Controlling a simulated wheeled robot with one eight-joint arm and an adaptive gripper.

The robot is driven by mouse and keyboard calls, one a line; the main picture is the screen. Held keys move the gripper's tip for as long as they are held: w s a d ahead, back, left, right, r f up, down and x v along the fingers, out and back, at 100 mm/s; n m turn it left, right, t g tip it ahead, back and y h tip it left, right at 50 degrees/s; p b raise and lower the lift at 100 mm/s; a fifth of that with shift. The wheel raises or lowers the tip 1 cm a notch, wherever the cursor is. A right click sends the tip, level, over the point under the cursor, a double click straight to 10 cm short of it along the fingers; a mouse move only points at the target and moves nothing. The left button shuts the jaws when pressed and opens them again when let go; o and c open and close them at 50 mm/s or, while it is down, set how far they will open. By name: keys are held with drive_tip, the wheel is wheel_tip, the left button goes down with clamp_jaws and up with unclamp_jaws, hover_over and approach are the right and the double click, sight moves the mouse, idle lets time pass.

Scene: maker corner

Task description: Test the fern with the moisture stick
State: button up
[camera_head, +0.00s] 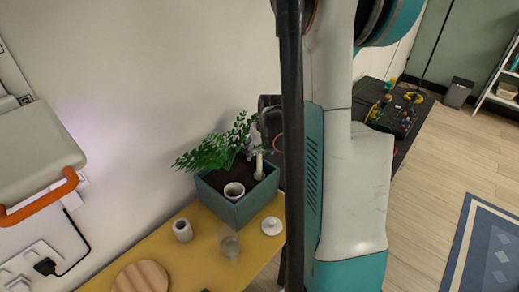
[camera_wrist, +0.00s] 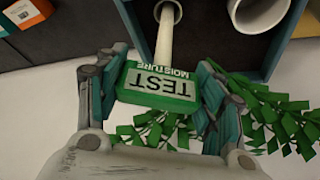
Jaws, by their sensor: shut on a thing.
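The moisture stick has a green head marked TEST MOISTURE (camera_wrist: 160,84) and a pale shaft (camera_wrist: 165,42). My gripper (camera_wrist: 158,72) is shut on the green head, with a finger on either side. In the head view the pale shaft (camera_head: 259,166) is roughly upright over the dark soil of the teal planter (camera_head: 226,208). Whether its tip is in the soil I cannot tell. The fern (camera_head: 207,151) stands at the planter's back left; its leaves (camera_wrist: 285,122) lie beside and below my gripper in the wrist view. My arm hides part of the gripper in the head view.
A small pale pot (camera_head: 234,190) sits in the planter. On the yellow table (camera_head: 180,262) are a small cup (camera_head: 182,230), a clear glass (camera_head: 229,243), a white round item (camera_head: 271,226) and a wooden disc (camera_head: 141,277). The wall is close behind.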

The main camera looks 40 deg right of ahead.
drive_tip(key=shift+f+b, duration=1.3)
drive_tip(key=shift+f, duration=0.2)
drive_tip(key=o, duration=1.1)
drive_tip(key=shift+o, duration=0.6)
drive_tip(key=shift+o, duration=1.2)
drive_tip(key=shift+r, duration=0.15)
drive_tip(key=shift+r+p, duration=2.9)
drive_tip(key=shift+r, duration=1.5)
